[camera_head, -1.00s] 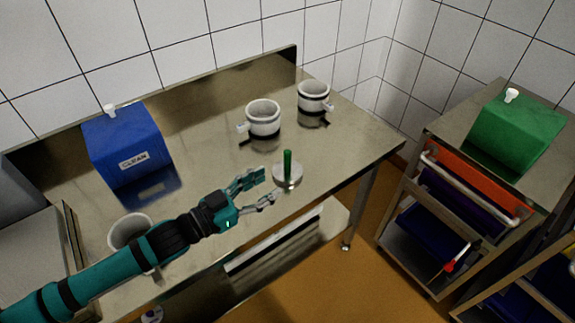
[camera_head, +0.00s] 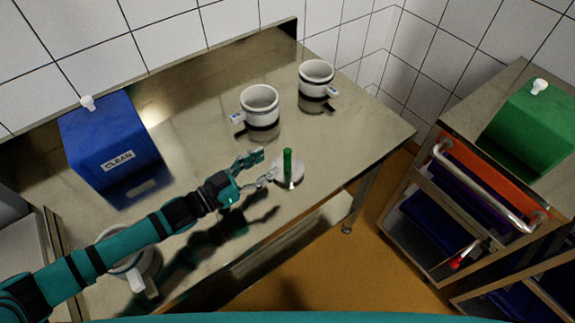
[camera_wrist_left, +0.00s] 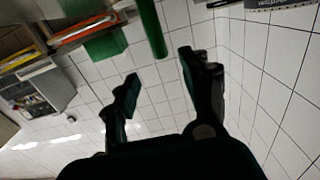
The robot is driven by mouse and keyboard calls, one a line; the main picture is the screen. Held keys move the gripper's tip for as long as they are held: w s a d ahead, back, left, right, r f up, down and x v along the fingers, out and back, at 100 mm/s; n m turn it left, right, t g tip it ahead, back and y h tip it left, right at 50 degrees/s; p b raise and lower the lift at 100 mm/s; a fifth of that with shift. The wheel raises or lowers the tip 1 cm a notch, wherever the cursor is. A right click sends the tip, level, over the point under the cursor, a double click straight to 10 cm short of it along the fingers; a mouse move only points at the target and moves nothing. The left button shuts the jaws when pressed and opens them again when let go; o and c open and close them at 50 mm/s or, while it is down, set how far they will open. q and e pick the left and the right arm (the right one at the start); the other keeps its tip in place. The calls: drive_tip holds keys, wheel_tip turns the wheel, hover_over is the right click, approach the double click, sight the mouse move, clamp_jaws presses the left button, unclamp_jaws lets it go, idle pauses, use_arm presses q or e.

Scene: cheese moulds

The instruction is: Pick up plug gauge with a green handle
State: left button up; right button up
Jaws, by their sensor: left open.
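The plug gauge (camera_head: 287,163) has an upright green handle on a round pale metal disc and stands on the steel table near its front right edge. My left gripper (camera_head: 268,164) is open, just left of the green handle, with its fingers pointing toward it. The left wrist view shows the green handle (camera_wrist_left: 152,28) beyond the spread fingertips (camera_wrist_left: 160,68), with nothing between the fingers. The gauge's disc is not clearly visible in that view. My right gripper is not in view.
Two white moulds, one left (camera_head: 260,107) and one right (camera_head: 316,80), stand behind the gauge. Another white mould (camera_head: 143,284) is partly hidden under my left arm. A blue box labelled CLEAN (camera_head: 108,150) stands at the left. A trolley with a green box (camera_head: 535,125) stands at the right.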

sight(287, 150)
use_arm(q)
drive_tip(key=shift+w+d+f, duration=0.2)
drive_tip(key=shift+w+d, duration=0.05)
drive_tip(key=shift+w, duration=0.05)
drive_tip(key=shift+w+d, duration=0.2)
drive_tip(key=p+x, duration=0.1)
drive_tip(key=x, duration=0.2)
drive_tip(key=shift+d, duration=0.1)
drive_tip(key=x, duration=0.2)
drive_tip(key=shift+w+d+p, duration=0.2)
drive_tip(key=shift+w+p, duration=0.05)
drive_tip(key=shift+p, duration=0.05)
drive_tip(key=shift+w+d+f, duration=0.1)
drive_tip(key=shift+w+d, duration=0.1)
drive_tip(key=shift+d, duration=0.05)
drive_tip(key=c, duration=0.9)
clamp_jaws()
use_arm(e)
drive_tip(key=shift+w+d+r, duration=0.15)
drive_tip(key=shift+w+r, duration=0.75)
